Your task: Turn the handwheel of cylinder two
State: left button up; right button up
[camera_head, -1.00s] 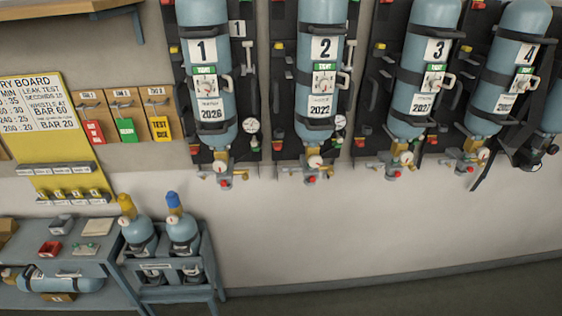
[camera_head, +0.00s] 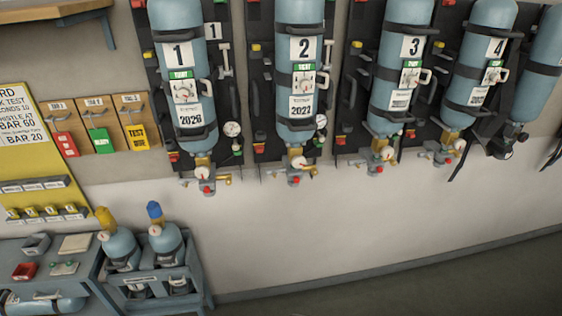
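Cylinder two (camera_head: 299,60) is a light blue cylinder labelled 2. It hangs valve-down on a dark wall plate between cylinders one (camera_head: 181,80) and three (camera_head: 407,65). A green tag and a paper label ending in 2022 or 2027 show on it. At its lower end are a brass valve with a round white gauge (camera_head: 298,163) and a red part (camera_head: 295,181), perhaps its handwheel; I cannot tell for sure. Another gauge (camera_head: 320,121) hangs at its right side. Neither of my grippers shows in this view.
Cylinder four (camera_head: 484,70) and another cylinder hang further right. A grey bench (camera_head: 75,262) and a rack (camera_head: 192,270) with two small cylinders stand at the lower left. A yellow board (camera_head: 35,165) is on the left wall. The floor (camera_head: 420,295) at lower right is clear.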

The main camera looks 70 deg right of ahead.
aim_at(297, 162)
jog(key=i, duration=1.05)
jog(key=z, duration=1.7)
